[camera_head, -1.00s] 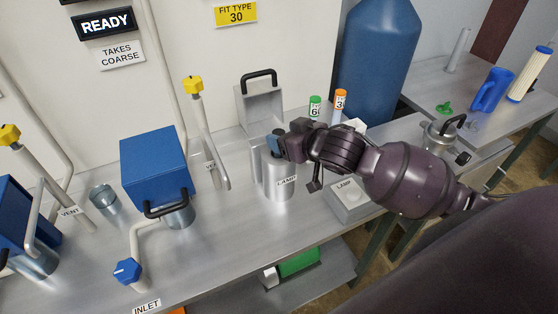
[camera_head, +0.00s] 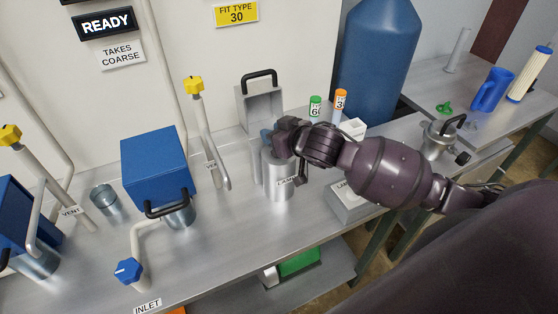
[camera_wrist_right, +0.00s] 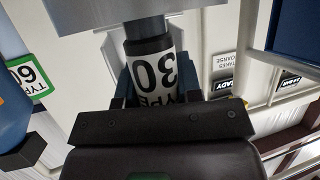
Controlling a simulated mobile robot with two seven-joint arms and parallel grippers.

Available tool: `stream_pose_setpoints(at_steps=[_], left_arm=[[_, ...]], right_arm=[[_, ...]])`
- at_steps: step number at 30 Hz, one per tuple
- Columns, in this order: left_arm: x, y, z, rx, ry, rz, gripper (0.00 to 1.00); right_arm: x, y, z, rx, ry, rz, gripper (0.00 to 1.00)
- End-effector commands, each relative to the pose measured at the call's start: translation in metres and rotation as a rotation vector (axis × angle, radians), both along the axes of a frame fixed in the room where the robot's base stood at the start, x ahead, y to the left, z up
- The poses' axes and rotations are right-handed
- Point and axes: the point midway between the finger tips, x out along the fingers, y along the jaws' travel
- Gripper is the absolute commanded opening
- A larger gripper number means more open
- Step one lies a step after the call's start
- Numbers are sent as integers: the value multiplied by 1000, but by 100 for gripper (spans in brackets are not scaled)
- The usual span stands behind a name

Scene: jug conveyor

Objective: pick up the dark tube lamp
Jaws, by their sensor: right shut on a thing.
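I take this for the dark tube lamp. In the head view the tube is hidden behind the gripper, so I cannot tell whether it is clear of the cylinder. My left gripper is not in view.
An open metal box with a black handle (camera_head: 262,108) stands behind the cylinder. Green-capped (camera_head: 315,106) and orange-capped (camera_head: 340,103) tubes stand to its right. A grey box with a LAMP label (camera_head: 349,205) sits under my forearm. Blue-covered equipment (camera_head: 155,162) stands left.

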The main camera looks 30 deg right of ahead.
Motion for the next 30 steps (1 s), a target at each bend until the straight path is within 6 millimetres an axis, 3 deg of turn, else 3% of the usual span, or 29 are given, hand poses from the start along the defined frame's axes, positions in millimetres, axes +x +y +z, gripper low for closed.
stream_pose_setpoints(at_steps=[11, 16, 20, 30], left_arm=[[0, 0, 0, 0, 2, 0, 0], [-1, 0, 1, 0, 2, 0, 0], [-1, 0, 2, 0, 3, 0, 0], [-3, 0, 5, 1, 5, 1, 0]], right_arm=[[0, 0, 2, 0, -1, 0, 0], [1, 0, 17, 0, -4, 0, 0], [1, 0, 43, 0, -6, 0, 0], [1, 0, 132, -1, -6, 1, 0]])
